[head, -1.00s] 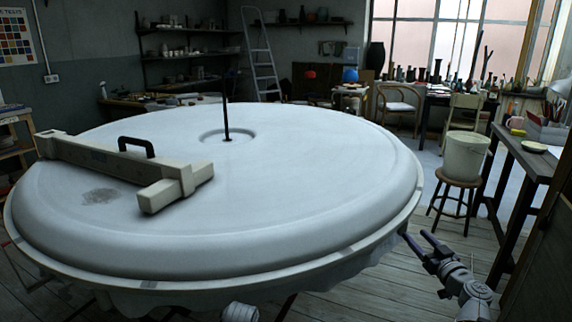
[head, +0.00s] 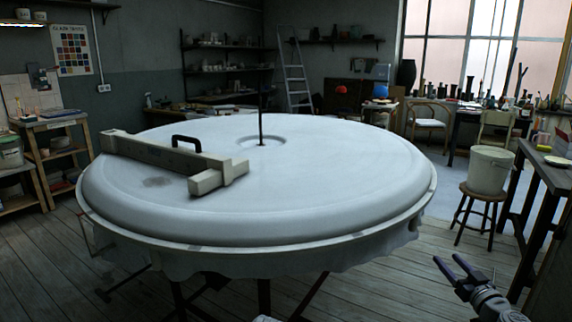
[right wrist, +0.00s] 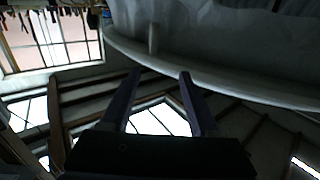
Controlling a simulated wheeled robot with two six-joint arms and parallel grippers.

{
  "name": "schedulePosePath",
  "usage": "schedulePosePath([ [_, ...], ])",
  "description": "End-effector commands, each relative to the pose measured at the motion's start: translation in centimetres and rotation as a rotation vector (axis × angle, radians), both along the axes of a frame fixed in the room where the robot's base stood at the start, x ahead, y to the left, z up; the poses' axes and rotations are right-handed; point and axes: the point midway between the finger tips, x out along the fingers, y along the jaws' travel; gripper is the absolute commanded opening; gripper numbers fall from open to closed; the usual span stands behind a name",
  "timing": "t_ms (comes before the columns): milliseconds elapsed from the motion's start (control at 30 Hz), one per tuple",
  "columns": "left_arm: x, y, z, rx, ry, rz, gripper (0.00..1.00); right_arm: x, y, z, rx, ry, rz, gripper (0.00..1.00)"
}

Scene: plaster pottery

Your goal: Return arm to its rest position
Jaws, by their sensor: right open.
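My right gripper (head: 457,270) is at the lower right of the head view, over the wooden floor and in front of the table's right side. Its two dark fingers are apart with nothing between them. In the right wrist view the fingers (right wrist: 160,78) also stand apart and empty, with the table's rim (right wrist: 230,80) and hanging cloth beyond them. My left gripper is not in the head view. The large round white plaster piece (head: 330,190) covers the table. A beam-like tool with a black handle (head: 175,163) lies on its left part, and a thin dark rod (head: 261,118) stands at its centre.
A white bucket (head: 489,170) stands on a wooden stool (head: 478,205) at the right. A dark workbench (head: 545,175) is at the right edge. A small wooden shelf table (head: 50,123) is at the left. The floor (head: 400,285) between the table and my right gripper is clear.

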Motion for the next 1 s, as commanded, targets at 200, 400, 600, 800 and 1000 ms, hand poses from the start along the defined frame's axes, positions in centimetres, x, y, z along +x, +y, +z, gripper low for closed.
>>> schedulePosePath([
  [200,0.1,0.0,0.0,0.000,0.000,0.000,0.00,0.7,3.0,-0.9,0.008,0.045,0.067,0.62],
  [400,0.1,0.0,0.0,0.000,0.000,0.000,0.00,1.3,7.1,-2.3,0.018,0.112,0.153,0.62],
  [600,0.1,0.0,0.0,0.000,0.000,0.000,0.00,1.5,13.5,-4.8,0.031,0.236,0.285,0.62],
  [800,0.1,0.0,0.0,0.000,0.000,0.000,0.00,-0.2,23.5,-9.4,0.031,0.488,0.467,0.62],
  [1000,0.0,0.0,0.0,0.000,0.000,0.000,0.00,-6.6,34.3,-16.1,-0.042,0.926,0.592,0.62],
])
